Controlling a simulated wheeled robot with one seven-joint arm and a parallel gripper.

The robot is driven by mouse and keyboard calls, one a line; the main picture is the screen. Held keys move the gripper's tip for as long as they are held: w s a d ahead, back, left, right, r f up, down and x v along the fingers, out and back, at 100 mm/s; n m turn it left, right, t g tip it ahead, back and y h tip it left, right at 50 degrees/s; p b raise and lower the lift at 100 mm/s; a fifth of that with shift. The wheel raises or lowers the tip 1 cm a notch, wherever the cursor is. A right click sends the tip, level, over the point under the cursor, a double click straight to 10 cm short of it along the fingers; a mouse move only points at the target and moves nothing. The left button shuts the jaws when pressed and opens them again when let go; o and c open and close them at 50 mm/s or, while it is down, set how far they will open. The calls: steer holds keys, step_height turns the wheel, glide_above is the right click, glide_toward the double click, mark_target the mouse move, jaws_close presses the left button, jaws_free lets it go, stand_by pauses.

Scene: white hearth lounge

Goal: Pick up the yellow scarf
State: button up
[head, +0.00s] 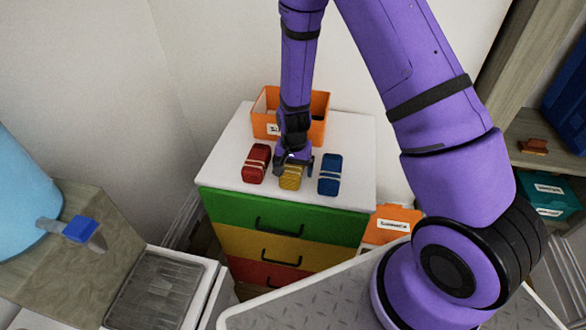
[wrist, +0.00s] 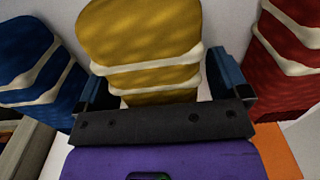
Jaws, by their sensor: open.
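The yellow scarf (head: 290,178) is a folded, banded bundle on the white top of a drawer cabinet. It lies between a red bundle (head: 256,163) and a blue bundle (head: 330,174). My gripper (head: 293,160) is over the yellow scarf and hides part of it. In the wrist view the yellow scarf (wrist: 140,35) sits between the two fingers of my gripper (wrist: 160,85), near its pale bands. The fingers stand apart, one on each side of it. I cannot tell whether they touch it.
An orange bin (head: 318,112) stands behind the bundles on the cabinet top (head: 225,165). The red bundle (wrist: 285,50) and blue bundle (wrist: 35,65) lie close outside the fingers in the wrist view. Green, yellow and red drawers (head: 280,223) face the front.

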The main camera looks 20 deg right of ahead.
steer(key=c, duration=1)
steer(key=shift+r, duration=0.1)
